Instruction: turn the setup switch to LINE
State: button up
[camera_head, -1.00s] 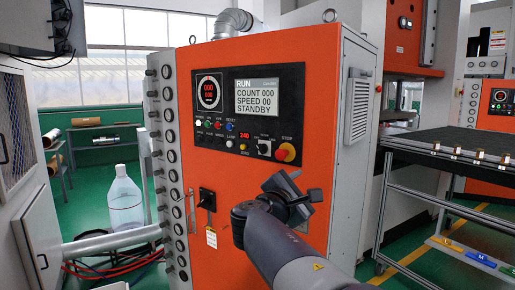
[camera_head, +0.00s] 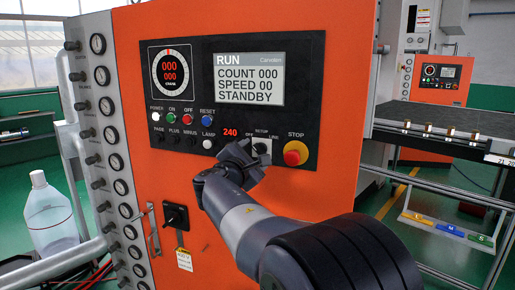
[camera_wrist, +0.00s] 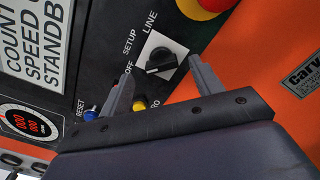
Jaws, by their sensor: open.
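The setup switch (camera_wrist: 161,60) is a black rotary knob on a white plate, with OFF and LINE printed beside its ends and SETUP between them. In the head view the switch (camera_head: 262,147) sits on the black control panel, left of the stop button. My gripper (camera_wrist: 160,82) is open, its two fingers pointing at the panel, one on each side of the switch and slightly short of it in the picture. Nothing is between the fingers. In the head view my gripper (camera_head: 246,158) is just left of and below the switch and partly hides the panel's lower edge.
The red stop button on its yellow base (camera_head: 295,153) is close to the right of the switch; it also shows in the wrist view (camera_wrist: 203,8). A yellow button (camera_wrist: 139,103) and a blue reset button (camera_wrist: 91,113) lie near one finger. The display (camera_head: 249,79) reads RUN, STANDBY.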

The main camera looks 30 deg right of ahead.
aim_at(259, 150)
jog(key=shift+p+x, duration=0.3)
jog(key=shift+x, duration=1.4)
jog(key=shift+s, duration=0.1)
jog(key=c, duration=1)
